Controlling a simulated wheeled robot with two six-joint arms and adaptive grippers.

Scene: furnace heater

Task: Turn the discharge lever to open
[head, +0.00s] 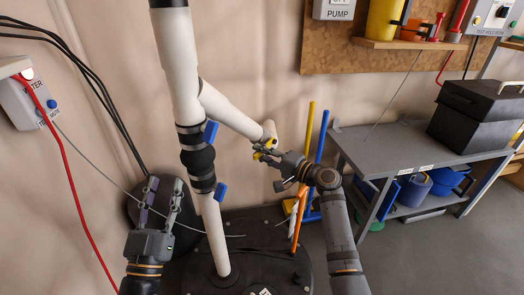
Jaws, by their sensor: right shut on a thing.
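A white pipe (177,70) runs down to a black tank lid (190,268), with a side branch (228,110) slanting down to the right. A yellow lever (270,143) shows at the end of this branch. My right gripper (264,153) is shut on the yellow lever, and its fingers hide part of it. Two blue levers, an upper one (211,131) and a lower one (221,191), sit on the black fittings of the vertical pipe. My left gripper (161,196) is open and empty, left of the pipe, with its fingers pointing up.
A grey bench (400,152) with a black box (478,112) stands at the right, with buckets below. Yellow, blue and orange poles stand behind my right arm. A wall box (30,103) with a red cable is at the left.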

